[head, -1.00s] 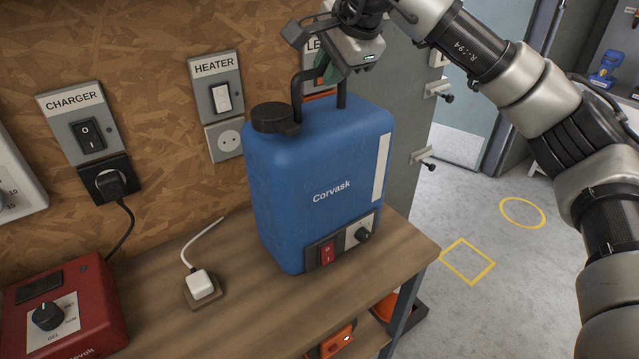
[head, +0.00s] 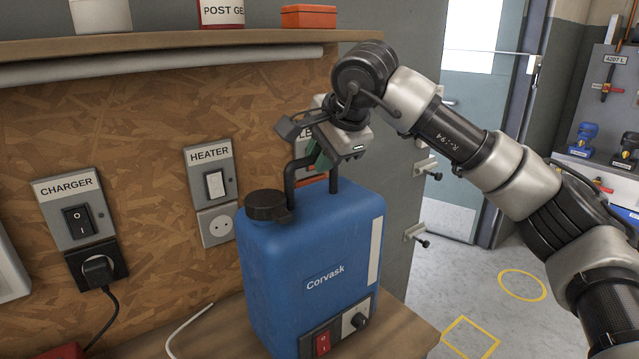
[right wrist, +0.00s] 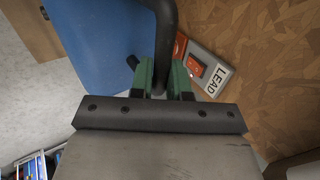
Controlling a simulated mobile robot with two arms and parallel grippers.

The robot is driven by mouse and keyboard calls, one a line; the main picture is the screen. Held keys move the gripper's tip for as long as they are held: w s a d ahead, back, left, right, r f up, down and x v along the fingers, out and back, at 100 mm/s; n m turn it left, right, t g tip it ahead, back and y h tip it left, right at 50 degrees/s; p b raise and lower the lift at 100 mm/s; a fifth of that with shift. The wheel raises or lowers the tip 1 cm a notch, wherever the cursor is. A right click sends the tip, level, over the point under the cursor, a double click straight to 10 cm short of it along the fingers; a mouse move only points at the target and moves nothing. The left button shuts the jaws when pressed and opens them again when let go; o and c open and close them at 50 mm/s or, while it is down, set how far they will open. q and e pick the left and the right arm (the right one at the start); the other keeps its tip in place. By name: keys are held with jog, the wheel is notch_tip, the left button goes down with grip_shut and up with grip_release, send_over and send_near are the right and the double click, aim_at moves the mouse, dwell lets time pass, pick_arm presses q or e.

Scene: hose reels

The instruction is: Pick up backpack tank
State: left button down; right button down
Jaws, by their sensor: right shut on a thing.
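The backpack tank (head: 310,255) is a blue box-shaped can marked "Corvask". It has a black cap (head: 266,205), a black handle (head: 290,178), and a red switch and a knob low on its front. It stands upright on the wooden bench (head: 408,335). My right gripper (head: 321,158) is above the tank, shut on its handle. In the right wrist view the green-padded fingers (right wrist: 164,80) are on both sides of the black handle bar (right wrist: 163,40). The blue tank body (right wrist: 95,45) is beside them. My left gripper is not in view.
A shelf (head: 150,42) carrying a red box (head: 309,16) runs above the bench. CHARGER (head: 77,210) and HEATER (head: 212,190) switch panels are on the wall behind. A white cable (head: 188,325) lies left of the tank. Open floor (head: 470,270) is at right.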

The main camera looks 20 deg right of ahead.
notch_tip(320, 180, up, 4)
jog(key=shift+f, duration=0.15)
jog(key=shift+s+r, duration=0.1)
jog(key=shift+r, duration=0.2)
jog(key=s+d+r+b, duration=0.1)
jog(key=s+d+r, duration=0.5)
jog(key=d, duration=0.3)
jog(key=shift+s+d+r+b, duration=0.25)
jog(key=shift+r+b, duration=0.05)
jog(key=shift+r, duration=0.05)
